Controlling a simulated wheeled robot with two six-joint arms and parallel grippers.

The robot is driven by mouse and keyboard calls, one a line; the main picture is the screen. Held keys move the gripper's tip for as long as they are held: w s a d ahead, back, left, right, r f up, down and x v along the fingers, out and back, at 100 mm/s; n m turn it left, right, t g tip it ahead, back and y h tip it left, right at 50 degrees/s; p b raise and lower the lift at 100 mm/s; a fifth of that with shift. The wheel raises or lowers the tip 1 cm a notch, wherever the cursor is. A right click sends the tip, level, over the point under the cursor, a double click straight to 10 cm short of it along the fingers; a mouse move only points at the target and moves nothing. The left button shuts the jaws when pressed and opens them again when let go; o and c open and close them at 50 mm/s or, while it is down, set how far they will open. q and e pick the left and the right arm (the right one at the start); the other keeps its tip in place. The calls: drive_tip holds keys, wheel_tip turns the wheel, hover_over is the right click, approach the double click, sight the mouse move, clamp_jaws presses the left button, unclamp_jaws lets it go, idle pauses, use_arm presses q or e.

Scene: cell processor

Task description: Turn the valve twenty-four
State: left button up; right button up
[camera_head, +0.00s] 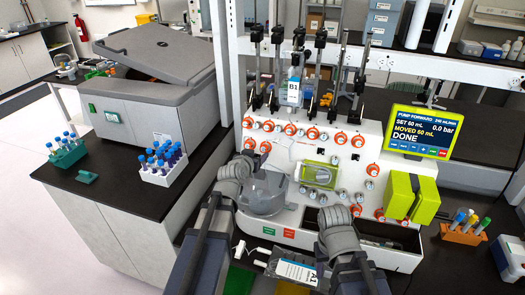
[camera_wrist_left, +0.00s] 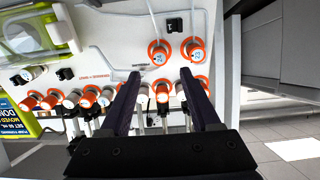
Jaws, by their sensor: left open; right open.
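The valves are knobs with orange rings on the white panel (camera_head: 285,160) of the cell processor. Several stand in an upper row; a pair of valves (camera_head: 257,146) sits below its left end. In the left wrist view the panel appears upside down, with the left valve (camera_wrist_left: 193,49) and right valve (camera_wrist_left: 158,52) of this pair above the row. I cannot read their numbers surely. My left gripper (camera_wrist_left: 161,78) is open and empty, its fingertips pointing at the panel near the pair and row. My right gripper (camera_head: 337,225) is low before the panel; its fingers are hard to make out.
A labelled bag (camera_head: 292,92) hangs above the valve row among tall clamps. The screen (camera_head: 420,131) at right reads DONE. Tube racks stand at left (camera_head: 165,170) and right (camera_head: 462,233). Another bag (camera_head: 297,271) lies low between my arms.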

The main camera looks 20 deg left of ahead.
sight(263, 150)
use_arm(q)
drive_tip(key=b+x, duration=0.3)
drive_tip(key=x, duration=0.4)
drive_tip(key=shift+w+f, duration=0.25)
drive_tip(key=shift+w, duration=0.05)
clamp_jaws()
idle(0.4)
